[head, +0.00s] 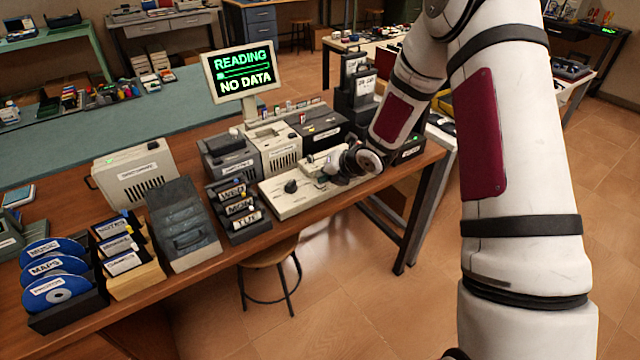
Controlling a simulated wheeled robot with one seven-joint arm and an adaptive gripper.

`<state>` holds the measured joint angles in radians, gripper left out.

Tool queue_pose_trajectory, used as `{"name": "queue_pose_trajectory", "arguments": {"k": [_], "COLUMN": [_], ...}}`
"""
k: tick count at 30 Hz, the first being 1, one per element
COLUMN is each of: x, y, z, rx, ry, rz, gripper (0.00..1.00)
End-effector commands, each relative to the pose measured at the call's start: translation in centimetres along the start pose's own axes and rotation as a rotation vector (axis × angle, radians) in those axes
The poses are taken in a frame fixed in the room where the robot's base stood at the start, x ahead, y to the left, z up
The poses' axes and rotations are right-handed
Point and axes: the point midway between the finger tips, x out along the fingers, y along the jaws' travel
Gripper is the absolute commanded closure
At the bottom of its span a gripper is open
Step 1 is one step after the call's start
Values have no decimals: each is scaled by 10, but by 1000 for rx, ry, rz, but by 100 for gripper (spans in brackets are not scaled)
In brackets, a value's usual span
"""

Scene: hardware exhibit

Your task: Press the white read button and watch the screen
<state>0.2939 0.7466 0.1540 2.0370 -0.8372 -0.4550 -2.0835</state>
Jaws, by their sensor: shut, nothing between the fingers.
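The screen (241,72) stands on the bench in a cream frame. It shows green "READING" with a bar under it, and white "NO DATA" below. A cream control panel (290,205) with a black knob lies at the bench's front edge. My gripper (322,166) is shut and empty, over the panel's right part, reaching in from the right. I cannot tell whether it touches the panel. The white read button cannot be made out; my gripper and wrist cover that part of the panel.
Cream and dark drive boxes (275,145) stand behind the panel. Left of it are a rack of day-labelled cartridges (238,210), a grey case (183,225), labelled floppy disks (120,250) and blue discs (55,265). A stool (268,258) stands at the bench's front.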

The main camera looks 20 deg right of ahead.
Motion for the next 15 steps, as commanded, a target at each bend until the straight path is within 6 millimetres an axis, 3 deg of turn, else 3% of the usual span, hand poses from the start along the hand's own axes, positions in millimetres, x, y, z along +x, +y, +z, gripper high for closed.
{"name": "queue_pose_trajectory", "arguments": {"k": [15], "x": [-8], "y": [6], "z": [5], "rx": [-1], "ry": [0], "rz": [1], "gripper": [100]}}
